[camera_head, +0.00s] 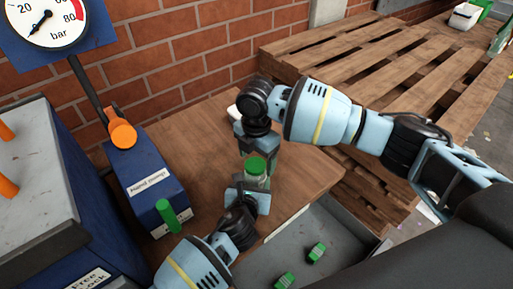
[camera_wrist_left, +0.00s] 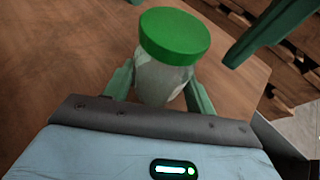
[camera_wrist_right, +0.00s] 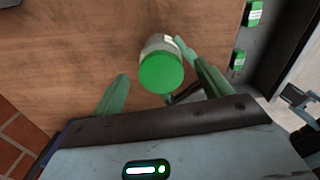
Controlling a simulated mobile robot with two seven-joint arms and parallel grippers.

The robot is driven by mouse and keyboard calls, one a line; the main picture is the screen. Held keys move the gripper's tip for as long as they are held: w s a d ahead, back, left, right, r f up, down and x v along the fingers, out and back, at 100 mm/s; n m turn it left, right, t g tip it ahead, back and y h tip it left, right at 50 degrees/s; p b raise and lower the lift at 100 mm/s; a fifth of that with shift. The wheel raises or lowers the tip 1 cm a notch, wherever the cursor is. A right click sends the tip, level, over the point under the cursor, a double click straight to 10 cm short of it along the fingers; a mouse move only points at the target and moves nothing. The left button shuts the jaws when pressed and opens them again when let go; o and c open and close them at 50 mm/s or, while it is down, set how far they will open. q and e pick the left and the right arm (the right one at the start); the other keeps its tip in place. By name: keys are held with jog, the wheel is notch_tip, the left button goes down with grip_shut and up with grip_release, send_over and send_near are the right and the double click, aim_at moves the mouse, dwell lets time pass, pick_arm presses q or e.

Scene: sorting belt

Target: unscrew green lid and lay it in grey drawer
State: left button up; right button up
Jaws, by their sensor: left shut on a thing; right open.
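A clear jar (camera_wrist_left: 163,80) with a green lid (camera_wrist_left: 175,35) stands on the wooden table; the lid also shows in the head view (camera_head: 256,166). My left gripper (camera_head: 252,190) is shut on the jar's body, below the lid. My right gripper (camera_wrist_right: 148,72) is open above the jar, its fingers on either side of the green lid (camera_wrist_right: 161,72) and apart from it, nearer on the right side. The grey drawer (camera_head: 335,228) is open at the front right of the table, with two small green-and-white items (camera_head: 317,251) in it.
A blue box (camera_head: 150,185) with an orange knob and a green handle stands left of the jar. A pressure gauge (camera_head: 45,22) hangs at the upper left. A wooden pallet (camera_head: 350,55) lies behind. The table (camera_head: 205,130) is mostly clear around the jar.

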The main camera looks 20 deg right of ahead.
jog(key=shift+f, duration=0.25)
jog(key=c, duration=1.3)
